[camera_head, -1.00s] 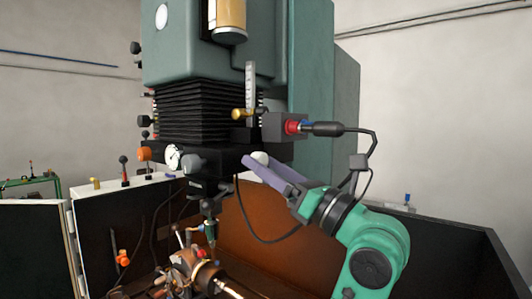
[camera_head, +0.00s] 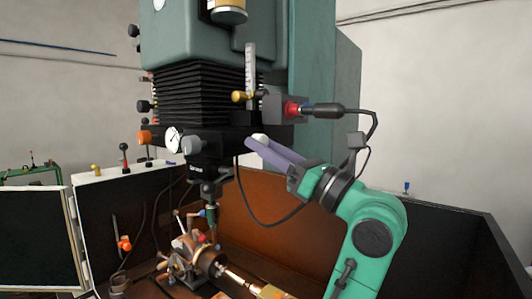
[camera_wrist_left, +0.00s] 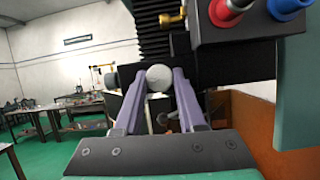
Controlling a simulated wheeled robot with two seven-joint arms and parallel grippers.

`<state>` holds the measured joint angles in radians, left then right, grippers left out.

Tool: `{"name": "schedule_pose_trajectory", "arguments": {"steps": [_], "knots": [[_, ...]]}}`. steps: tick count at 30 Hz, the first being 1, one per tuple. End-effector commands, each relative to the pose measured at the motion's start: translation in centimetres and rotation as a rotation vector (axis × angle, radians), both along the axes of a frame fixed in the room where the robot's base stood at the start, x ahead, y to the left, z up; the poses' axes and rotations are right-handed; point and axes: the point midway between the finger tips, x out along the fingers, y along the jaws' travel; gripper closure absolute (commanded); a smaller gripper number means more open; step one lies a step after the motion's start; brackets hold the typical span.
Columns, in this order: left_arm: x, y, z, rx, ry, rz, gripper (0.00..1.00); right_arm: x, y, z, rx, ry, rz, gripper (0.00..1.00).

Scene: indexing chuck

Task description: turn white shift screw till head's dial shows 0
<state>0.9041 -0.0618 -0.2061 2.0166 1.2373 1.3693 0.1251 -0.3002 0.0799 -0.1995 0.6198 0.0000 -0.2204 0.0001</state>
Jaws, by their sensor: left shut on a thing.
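The white shift screw (camera_head: 260,138) has a round knob on the right part of the black machine head (camera_head: 225,145). It also shows in the left wrist view (camera_wrist_left: 159,78), between two purple fingers. My left gripper (camera_head: 257,143) is shut on this knob, with a finger on either side. The fingers hide part of the knob in the head view. The head's round white dial (camera_head: 173,140) faces me at the left end of the head; its reading is too small to tell. My right gripper is not in view.
A red and blue plug block with a cable (camera_head: 292,109) sits just above my gripper. A grey knob (camera_head: 191,145) and an orange knob (camera_head: 145,138) flank the dial. The spindle (camera_head: 209,195) hangs below, over a chuck fixture (camera_head: 208,262) in the brown tray.

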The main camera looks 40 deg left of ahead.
Motion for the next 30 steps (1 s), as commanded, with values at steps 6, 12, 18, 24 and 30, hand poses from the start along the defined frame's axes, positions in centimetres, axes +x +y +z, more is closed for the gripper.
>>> {"name": "schedule_pose_trajectory", "arguments": {"steps": [6,12,18,24,30], "knots": [[0.1,0.0,-0.4,0.018,-0.155,0.001,1.0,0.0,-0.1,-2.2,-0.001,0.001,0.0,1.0],[0.2,0.0,-0.2,0.039,-0.339,0.002,1.0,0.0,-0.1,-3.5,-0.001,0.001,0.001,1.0],[0.3,0.0,0.1,0.059,-0.519,0.002,1.0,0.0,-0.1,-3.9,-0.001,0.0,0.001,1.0],[0.4,0.0,0.3,0.075,-0.671,0.001,1.0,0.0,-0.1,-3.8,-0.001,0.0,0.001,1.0],[0.4,0.0,0.3,0.086,-0.773,0.001,1.0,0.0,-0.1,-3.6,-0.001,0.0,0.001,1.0]]}}
